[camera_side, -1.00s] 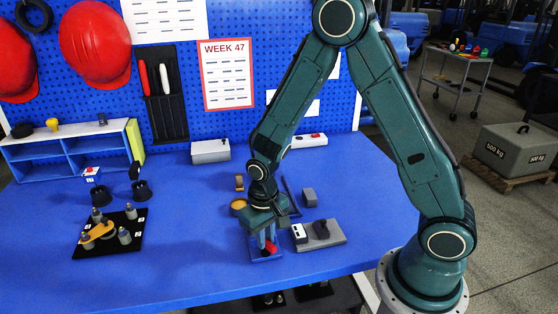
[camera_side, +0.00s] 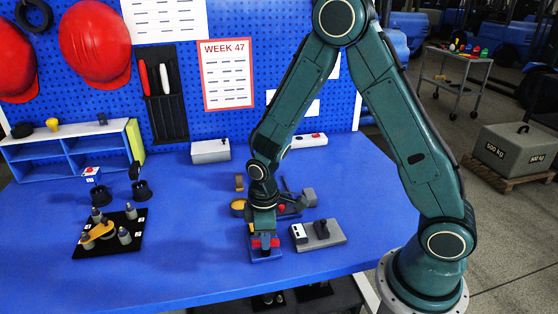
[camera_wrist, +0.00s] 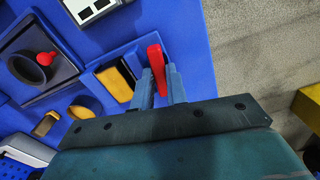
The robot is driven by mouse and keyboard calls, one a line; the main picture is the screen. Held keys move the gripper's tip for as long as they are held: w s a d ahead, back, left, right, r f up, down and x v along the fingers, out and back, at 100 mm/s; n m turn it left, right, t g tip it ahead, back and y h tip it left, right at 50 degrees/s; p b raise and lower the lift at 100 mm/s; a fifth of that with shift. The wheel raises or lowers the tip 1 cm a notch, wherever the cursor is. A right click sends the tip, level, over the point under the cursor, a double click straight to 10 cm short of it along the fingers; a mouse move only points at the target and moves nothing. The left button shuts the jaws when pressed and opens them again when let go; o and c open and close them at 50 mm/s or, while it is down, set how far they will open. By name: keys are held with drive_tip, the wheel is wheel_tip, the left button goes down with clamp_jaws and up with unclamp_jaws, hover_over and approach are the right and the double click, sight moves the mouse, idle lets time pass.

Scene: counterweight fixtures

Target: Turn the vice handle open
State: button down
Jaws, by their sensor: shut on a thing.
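The red vice handle (camera_wrist: 156,62) stands between the two blue-grey fingers of my gripper (camera_wrist: 158,82) in the wrist view. The fingers are shut on it. In the side view my gripper (camera_side: 264,239) points down at the blue vice base (camera_side: 266,255) near the table's front edge. The red handle (camera_side: 268,243) shows there as a short bar lying across the fingers. In the wrist view a blue block with a yellow insert (camera_wrist: 118,82) lies just left of the handle. Much of the vice is hidden by my gripper.
A grey plate with a white box and dark knob (camera_side: 321,236) lies close to the right. A fixture with a red ball (camera_side: 281,208) sits behind. A black board with grey pegs (camera_side: 82,248) lies at left. The blue table between is clear.

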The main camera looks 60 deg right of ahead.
drive_tip(key=shift+w+n, duration=0.1)
drive_tip(key=shift+n, duration=0.5)
drive_tip(key=c, duration=1.4)
unclamp_jaws()
drive_tip(key=shift+r, duration=0.1)
wheel_tip(320, 180, up, 14)
